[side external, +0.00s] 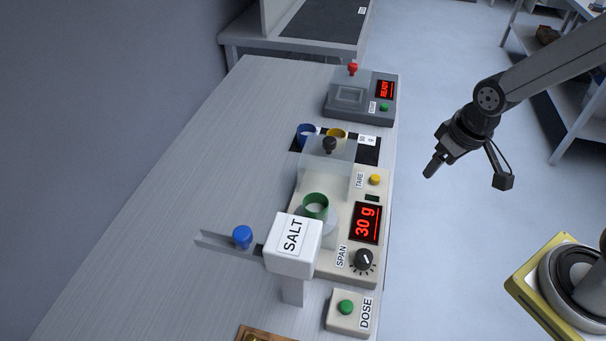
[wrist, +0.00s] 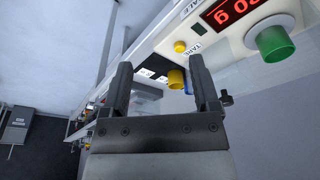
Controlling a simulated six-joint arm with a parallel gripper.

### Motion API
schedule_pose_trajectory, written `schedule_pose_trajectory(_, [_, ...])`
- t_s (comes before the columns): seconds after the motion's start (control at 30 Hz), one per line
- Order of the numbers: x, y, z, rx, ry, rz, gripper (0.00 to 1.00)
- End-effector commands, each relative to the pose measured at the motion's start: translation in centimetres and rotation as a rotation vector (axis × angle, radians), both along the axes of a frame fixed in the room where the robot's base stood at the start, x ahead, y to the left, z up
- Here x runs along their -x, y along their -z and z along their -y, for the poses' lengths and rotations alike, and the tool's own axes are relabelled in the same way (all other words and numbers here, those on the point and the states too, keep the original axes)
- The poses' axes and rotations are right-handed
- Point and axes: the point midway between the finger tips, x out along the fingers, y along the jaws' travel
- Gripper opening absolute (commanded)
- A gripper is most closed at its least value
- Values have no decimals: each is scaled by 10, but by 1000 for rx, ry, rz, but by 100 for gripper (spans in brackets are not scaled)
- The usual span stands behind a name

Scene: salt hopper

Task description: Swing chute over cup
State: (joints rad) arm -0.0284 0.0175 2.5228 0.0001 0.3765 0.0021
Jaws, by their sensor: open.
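The white hopper marked SALT (side external: 293,243) stands on a post at the front of the bench. The grey chute (side external: 213,241) sticks out from it to the left, away from the cup, with a blue knob (side external: 243,236) on it. The green cup (side external: 316,205) sits on the scale (side external: 310,185), behind the hopper; it also shows in the wrist view (wrist: 275,44). The scale display (side external: 366,222) reads 30 g. My gripper (side external: 432,166) is open and empty, off to the right of the bench. Its fingers (wrist: 160,63) show nothing between them in the wrist view.
A clear shield with a dark knob (side external: 329,145) stands behind the green cup. Blue (side external: 306,133) and yellow (side external: 337,133) cups stand behind it. A DOSE button box (side external: 349,311) is at the front. The bench's left side is clear.

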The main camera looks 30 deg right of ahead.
Motion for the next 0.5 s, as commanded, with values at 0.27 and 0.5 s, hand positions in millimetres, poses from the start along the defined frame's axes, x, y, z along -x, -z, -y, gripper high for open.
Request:
schedule_pose_trajectory(0.27, [-44,-17,-54,2,-144,-39,78])
schedule_pose_trajectory(0.5, [-79,-37,-133,13,-312,-89,78])
